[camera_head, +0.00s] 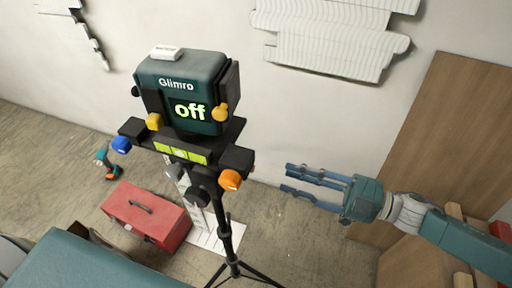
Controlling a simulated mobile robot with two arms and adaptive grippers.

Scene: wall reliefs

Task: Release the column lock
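A dark teal device (185,75) marked "Glimro" stands on a black tripod (228,235); its display (190,111) reads "off". Yellow knobs (154,121) (221,112) sit at its lower left and right side. On the black mount below are a blue knob (121,144) at the left and an orange knob (230,180) at the right. I cannot tell which part is the column lock. My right gripper (288,178) is open and empty, to the right of the orange knob and apart from it, fingers pointing left. My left gripper is not in view.
A red toolbox (146,216) and a teal-and-orange drill (107,164) are on the floor left of the tripod. A wooden panel (445,130) stands at the right. White reliefs (330,35) hang on the wall. Floor between tripod and panel looks clear.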

